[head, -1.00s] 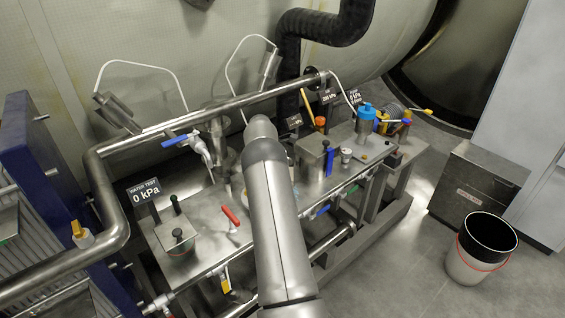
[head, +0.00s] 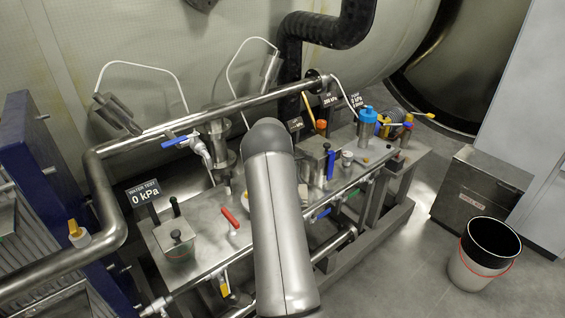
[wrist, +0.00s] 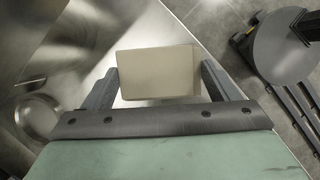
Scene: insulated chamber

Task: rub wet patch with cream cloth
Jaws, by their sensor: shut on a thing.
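My gripper (wrist: 160,82) shows in the wrist view, its two dark fingers on either side of a flat, cream-beige rectangular piece, the cream cloth (wrist: 157,72). The gripper is shut on it. Below and around the cloth is a shiny steel surface (wrist: 85,45); I cannot tell whether the cloth touches it. I cannot make out the wet patch in either view.
A steel pipe (head: 195,122) runs above the bench. A bucket (head: 483,272) stands on the floor at right.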

